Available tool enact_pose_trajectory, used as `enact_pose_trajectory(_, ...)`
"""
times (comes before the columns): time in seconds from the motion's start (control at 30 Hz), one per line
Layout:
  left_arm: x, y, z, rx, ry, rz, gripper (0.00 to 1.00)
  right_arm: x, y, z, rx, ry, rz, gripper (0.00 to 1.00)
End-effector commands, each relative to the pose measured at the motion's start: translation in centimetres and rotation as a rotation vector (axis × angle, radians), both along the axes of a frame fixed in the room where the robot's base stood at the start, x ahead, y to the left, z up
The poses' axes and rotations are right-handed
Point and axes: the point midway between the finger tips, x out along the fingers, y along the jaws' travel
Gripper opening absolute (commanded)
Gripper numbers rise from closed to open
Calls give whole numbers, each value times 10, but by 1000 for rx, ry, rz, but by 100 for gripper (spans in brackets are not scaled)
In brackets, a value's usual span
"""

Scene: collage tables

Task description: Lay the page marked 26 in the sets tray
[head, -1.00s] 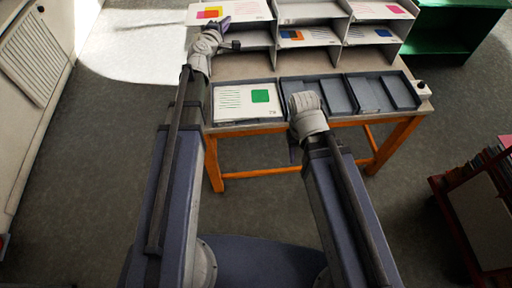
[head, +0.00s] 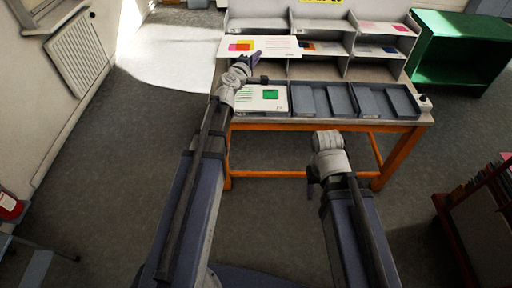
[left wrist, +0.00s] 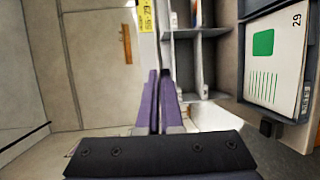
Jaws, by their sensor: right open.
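A white page with pink, orange and yellow blocks (head: 275,46) is held out level in front of the shelf's left column in the head view. Its number is not legible. My left gripper (head: 252,60) is at its front edge; in the left wrist view its purple fingers (left wrist: 160,100) are closed together, with the page seemingly edge-on. Dark trays stand in a row on the table: the left one holds a page with a green square (head: 270,95), numbered apparently 29; the middle (head: 322,100) and right (head: 385,101) ones look empty. My right gripper (head: 312,180) is open, low before the table. Tray labels are not readable.
A grey pigeonhole shelf (head: 345,68) stands behind the trays, with other pages in its middle and right columns. A small white and black object (head: 424,103) sits at the table's right end. A green shelf (head: 460,50) is at back right. Floor before the table is clear.

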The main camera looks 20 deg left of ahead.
Motion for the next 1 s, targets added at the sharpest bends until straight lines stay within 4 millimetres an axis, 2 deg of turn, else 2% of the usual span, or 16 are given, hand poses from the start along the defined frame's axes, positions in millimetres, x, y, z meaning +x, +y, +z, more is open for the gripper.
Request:
enact_pose_trajectory(0.03, -7, -2, -29, -1, -5, -1, 0, 0, 0, -30, 0, 0, 0, 50)
enact_pose_trajectory(0.1, -15, -4, -51, 2, -12, -3, 0, 0, 0, -54, 0, 0, 0, 50)
enact_pose_trajectory(0.8, -85, -19, -246, 25, -93, -9, 0, 0, 0, -266, 0, 0, 0, 50)
enact_pose_trajectory(1.0, -102, -22, -289, 31, -111, -7, 0, 0, 0, -313, 0, 0, 0, 50)
